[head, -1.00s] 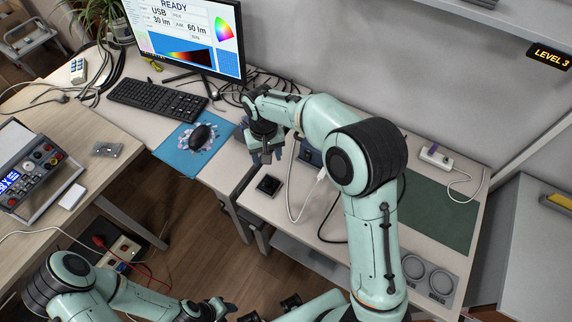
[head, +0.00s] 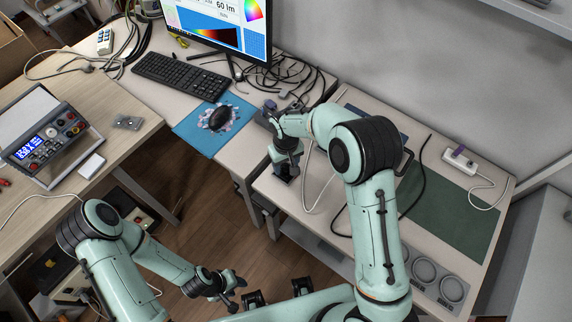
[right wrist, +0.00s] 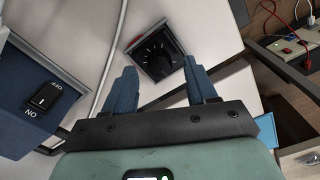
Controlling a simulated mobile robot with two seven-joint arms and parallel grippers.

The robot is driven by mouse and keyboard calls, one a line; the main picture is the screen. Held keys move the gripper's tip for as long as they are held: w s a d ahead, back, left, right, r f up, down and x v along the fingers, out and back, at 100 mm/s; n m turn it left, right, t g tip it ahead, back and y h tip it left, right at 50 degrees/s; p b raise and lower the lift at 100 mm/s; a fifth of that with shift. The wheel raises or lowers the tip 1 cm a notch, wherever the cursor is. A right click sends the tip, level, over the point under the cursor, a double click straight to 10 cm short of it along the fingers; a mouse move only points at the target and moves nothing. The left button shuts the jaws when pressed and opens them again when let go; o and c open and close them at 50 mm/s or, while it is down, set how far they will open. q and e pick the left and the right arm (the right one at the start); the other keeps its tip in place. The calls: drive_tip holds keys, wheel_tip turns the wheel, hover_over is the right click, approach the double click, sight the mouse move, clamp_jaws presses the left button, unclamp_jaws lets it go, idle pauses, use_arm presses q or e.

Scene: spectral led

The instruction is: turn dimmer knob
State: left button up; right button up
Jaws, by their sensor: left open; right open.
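The dimmer knob (right wrist: 157,54) is a round black dial with tick marks around it, on a square black plate with a light rim. In the right wrist view it lies just beyond and between the fingertips. My right gripper (right wrist: 160,66) is open and empty, with one blue-grey finger to each side of the knob; I cannot tell whether either touches it. In the head view my right gripper (head: 286,166) is down over the knob's plate and hides most of it. My left gripper (head: 238,289) is open and empty, low in the picture, over the floor and away from the tables.
A blue box with an on/off rocker switch (right wrist: 44,96) and a white cable (right wrist: 108,62) lie left of the knob in the wrist view. A mouse (head: 219,117), keyboard (head: 180,75) and monitor (head: 225,25) stand to the left. A green mat (head: 448,212) lies right.

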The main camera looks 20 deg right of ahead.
drive_tip(key=shift+f, duration=0.65)
clamp_jaws()
drive_tip(key=shift+m, duration=0.4)
drive_tip(key=m+b, duration=0.1)
drive_tip(key=m, duration=0.2)
drive_tip(key=shift+m, duration=1.7)
drive_tip(key=shift+r+m, duration=0.1)
drive_tip(key=shift+m, duration=0.2)
